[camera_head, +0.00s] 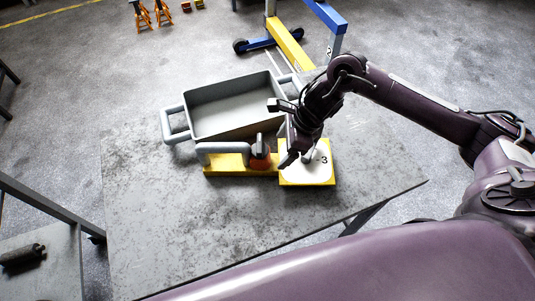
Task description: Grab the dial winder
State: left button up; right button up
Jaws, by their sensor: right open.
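A yellow device (226,170) lies on the table. Its right end carries a white dial plate (322,172) marked with a 3. A small grey winder (309,155) seems to stand on the dial, partly hidden by my right gripper. A grey bar handle (222,147) and a red-orange part (260,161) sit left of the dial. My right gripper (294,152) comes from the right and points down at the dial's left part, with its jaws open. Whether a finger touches the winder is hard to tell. My left gripper is out of view.
A grey open tray (203,122) with side handles stands just behind the device. The grey table (160,225) is bare at the left and front. A blue and yellow wheeled frame (291,45) and orange stands (142,17) are on the floor behind.

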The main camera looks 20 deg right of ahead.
aim_at(271, 161)
jog(key=shift+s+a+f+p, duration=0.15)
jog(key=shift+a+f+p, duration=0.35)
jog(key=shift+f, duration=0.15)
jog(key=shift+s+a+f+p, duration=0.15)
jog(key=shift+a+f+p, duration=0.3)
jog(key=shift+f, duration=0.15)
jog(key=x, duration=0.2)
jog(key=shift+w+f, duration=0.2)
jog(key=shift+f, duration=0.1)
jog(key=shift+a+f, duration=0.1)
jog(key=shift+f, duration=0.2)
jog(key=c, duration=1)
grip_shut()
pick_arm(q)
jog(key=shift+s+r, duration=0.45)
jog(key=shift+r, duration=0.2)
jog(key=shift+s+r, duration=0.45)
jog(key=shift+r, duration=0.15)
pick_arm(e)
jog(key=shift+w+r, duration=0.15)
